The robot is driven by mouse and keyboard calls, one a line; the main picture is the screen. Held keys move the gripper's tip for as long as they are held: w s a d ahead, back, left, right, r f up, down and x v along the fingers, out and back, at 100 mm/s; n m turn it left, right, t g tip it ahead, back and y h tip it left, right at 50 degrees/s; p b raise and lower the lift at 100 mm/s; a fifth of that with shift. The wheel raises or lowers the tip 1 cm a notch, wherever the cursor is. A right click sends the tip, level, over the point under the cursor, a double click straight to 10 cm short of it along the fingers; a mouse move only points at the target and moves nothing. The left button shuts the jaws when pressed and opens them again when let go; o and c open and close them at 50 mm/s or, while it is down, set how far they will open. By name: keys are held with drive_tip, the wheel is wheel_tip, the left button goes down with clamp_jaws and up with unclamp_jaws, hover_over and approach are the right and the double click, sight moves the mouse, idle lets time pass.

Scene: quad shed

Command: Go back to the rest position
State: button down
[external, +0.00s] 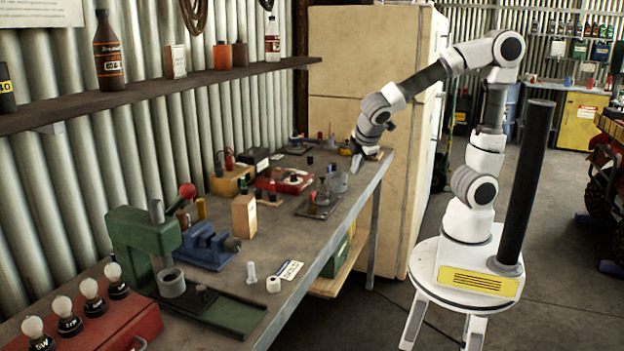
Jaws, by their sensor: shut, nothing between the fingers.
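My gripper (357,163) is at the far right end of the workbench (338,212), low over its top. Its fingers are small in the external view and look closed, with nothing seen in them. My arm reaches left from its white base, bent high at the elbow, with the wrist pointing down to the bench. Whether the fingertips touch the bench top cannot be told.
Near my gripper stand small items on a dark tray (318,207) and a red box (285,181). A tall cream cabinet (360,60) rises behind my wrist. A blue vise (207,246) and green press (140,243) are nearer. Open floor lies right of the bench.

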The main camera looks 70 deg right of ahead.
drive_tip(key=s+d+r+m+t+y, duration=0.2)
drive_tip(key=s+r+m+y, duration=0.3)
drive_tip(key=s+m, duration=0.5)
wheel_tip(320, 180, down, 18)
drive_tip(key=b, duration=1.7)
drive_tip(key=shift+s+b, duration=0.15)
drive_tip(key=shift+b, duration=0.2)
